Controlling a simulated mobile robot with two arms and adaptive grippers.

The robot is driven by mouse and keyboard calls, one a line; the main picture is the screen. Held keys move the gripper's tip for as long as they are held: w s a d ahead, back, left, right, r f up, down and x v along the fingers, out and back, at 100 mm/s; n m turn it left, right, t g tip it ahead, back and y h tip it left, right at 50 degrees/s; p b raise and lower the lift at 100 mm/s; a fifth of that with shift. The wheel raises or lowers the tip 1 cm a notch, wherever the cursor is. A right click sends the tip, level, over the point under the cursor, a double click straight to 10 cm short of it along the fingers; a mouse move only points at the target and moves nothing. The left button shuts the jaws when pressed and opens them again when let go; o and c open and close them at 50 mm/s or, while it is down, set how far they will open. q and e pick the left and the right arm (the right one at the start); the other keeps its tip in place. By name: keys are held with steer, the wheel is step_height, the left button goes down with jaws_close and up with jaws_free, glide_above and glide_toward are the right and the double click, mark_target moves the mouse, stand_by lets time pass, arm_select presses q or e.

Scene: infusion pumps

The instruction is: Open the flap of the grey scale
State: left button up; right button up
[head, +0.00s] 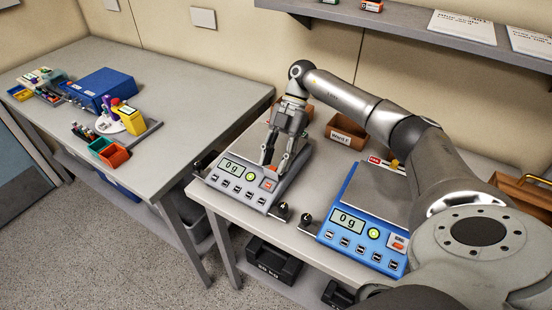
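The grey scale (238,180) stands on the near left part of the right-hand table, its display reading 0 g. My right gripper (276,163) points down over the right side of the grey scale, behind the orange-red key. Its two fingers are apart, with nothing visible between them. I cannot make out a flap clearly; the gripper covers part of the scale there. Whether the fingertips touch the scale cannot be told. My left gripper is not in view.
A blue scale (360,242), also reading 0 g, stands to the right under my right arm. Small black objects (282,211) sit by the table's front edge. A brown bin labelled Ward F (346,133) is behind. The left table (130,170) holds coloured boxes.

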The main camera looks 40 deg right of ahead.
steer(key=shift+d+r, duration=0.1)
steer(key=v, duration=1.1)
steer(key=shift+w+d+r, duration=0.2)
steer(key=shift+r, duration=0.05)
stand_by(0.4)
